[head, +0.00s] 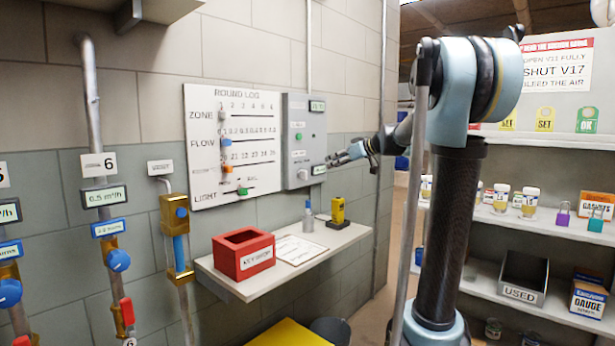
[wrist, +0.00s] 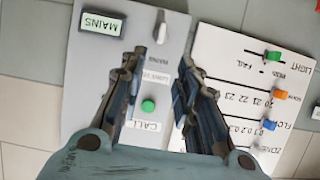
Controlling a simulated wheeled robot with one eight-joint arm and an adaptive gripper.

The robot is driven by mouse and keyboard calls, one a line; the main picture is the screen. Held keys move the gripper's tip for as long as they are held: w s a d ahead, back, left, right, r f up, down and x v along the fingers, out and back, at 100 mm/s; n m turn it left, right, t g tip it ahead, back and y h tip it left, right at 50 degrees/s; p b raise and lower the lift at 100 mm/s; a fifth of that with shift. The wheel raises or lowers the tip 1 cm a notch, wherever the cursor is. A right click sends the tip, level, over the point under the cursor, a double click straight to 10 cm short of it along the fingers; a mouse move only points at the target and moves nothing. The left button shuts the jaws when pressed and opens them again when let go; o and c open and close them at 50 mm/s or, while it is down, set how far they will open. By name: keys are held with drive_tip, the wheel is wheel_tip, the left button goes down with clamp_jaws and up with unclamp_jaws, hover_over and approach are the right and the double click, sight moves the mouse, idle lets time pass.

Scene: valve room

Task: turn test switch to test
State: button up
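The grey panel (head: 289,112) is on the wall, right of the round log board. It carries a white switch knob (head: 303,174) low down, which is probably the test switch. The knob (wrist: 161,33) also shows in the wrist view, just beyond my fingertips, beside the MAINS label (wrist: 103,23). A smaller label (wrist: 157,77) shows between my fingers, too blurred to read. The green CALL button (wrist: 148,105) is between the fingers too. My gripper (wrist: 158,68) is open and empty. In the head view my gripper (head: 336,160) is at the panel's lower right; contact cannot be told.
The round log board (head: 200,150) with coloured sliders is left of the panel. A shelf (head: 345,240) below holds a red box (head: 243,254), a paper, a bottle (head: 308,216) and a yellow device (head: 338,211). A vertical pipe runs right of the panel.

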sight(303, 175)
drive_tip(key=x, duration=1.6)
drive_tip(key=shift+a+f, duration=0.1)
drive_tip(key=shift+f, duration=0.1)
clamp_jaws()
